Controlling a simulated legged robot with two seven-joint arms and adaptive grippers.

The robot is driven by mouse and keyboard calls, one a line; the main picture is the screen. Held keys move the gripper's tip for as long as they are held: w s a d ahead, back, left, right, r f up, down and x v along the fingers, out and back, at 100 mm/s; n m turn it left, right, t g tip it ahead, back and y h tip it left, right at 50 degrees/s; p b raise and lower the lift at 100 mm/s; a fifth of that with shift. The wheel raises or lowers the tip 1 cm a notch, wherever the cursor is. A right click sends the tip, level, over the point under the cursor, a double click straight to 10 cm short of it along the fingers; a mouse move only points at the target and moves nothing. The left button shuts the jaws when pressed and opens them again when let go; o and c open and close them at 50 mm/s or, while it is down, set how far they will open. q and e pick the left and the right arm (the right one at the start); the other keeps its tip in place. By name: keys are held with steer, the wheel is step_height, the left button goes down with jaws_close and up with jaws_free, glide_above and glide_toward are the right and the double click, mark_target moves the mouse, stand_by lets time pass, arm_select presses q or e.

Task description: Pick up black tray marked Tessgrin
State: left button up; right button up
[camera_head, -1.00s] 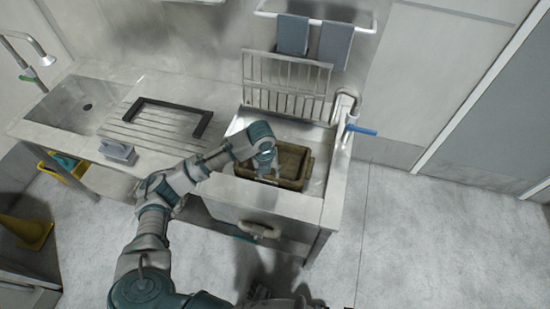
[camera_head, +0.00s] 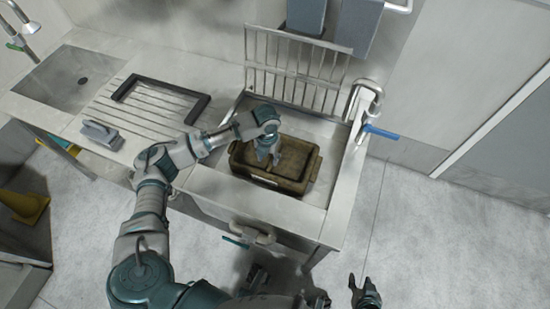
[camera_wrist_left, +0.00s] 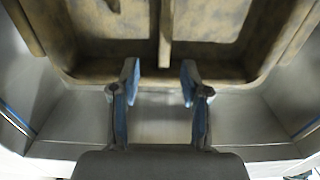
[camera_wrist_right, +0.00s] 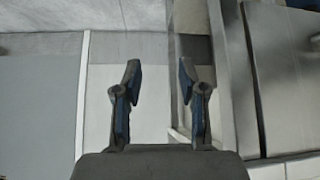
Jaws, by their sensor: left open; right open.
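A dark, brown-stained tray (camera_head: 294,163) with a central divider sits in the right-hand basin. A small pale label shows on its front side, too small to read. No black tray marked Tessgrin can be made out for certain. My left gripper (camera_head: 268,158) is open over the tray's left part. In the left wrist view the fingers (camera_wrist_left: 160,75) are apart at the wall of the tray (camera_wrist_left: 85,74), with nothing between them; contact cannot be told. My right gripper (camera_head: 366,288) is open and empty, low in front of the counter; its fingers also show in the right wrist view (camera_wrist_right: 158,75).
A black U-shaped frame (camera_head: 197,108) lies on the ribbed drainboard, with a grey handled block (camera_head: 102,134) beside it. A wire rack (camera_head: 292,70) stands behind the basin. A blue-levered tap (camera_head: 380,131) stands at its right. Floor to the right is clear.

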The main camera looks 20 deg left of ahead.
mark_target(270, 167)
arm_select(q)
steer(key=shift+d+f, duration=0.25)
steer(key=shift+f, duration=0.35)
steer(key=shift+d+f, duration=0.25)
steer(key=shift+f, duration=0.3)
steer(key=shift+s+f+b, duration=0.1)
steer(key=shift+f+b, duration=0.25)
steer(key=shift+b, duration=0.05)
steer(key=f, duration=0.2)
steer(key=a+f+b, duration=0.1)
steer(key=f, duration=0.1)
steer(key=shift+f, duration=0.3)
steer(key=shift+d+r, duration=0.1)
steer(key=shift+d, duration=0.35)
steer(key=c, duration=0.7)
jaws_close()
arm_select(e)
steer(key=w+a+r+t+y, duration=0.1)
steer(key=w+a+r+t, duration=0.1)
steer(key=w+r+t, duration=0.2)
steer(key=shift+w+r+t, duration=0.15)
steer(key=shift+w+t, duration=0.35)
steer(key=shift+w, duration=0.75)
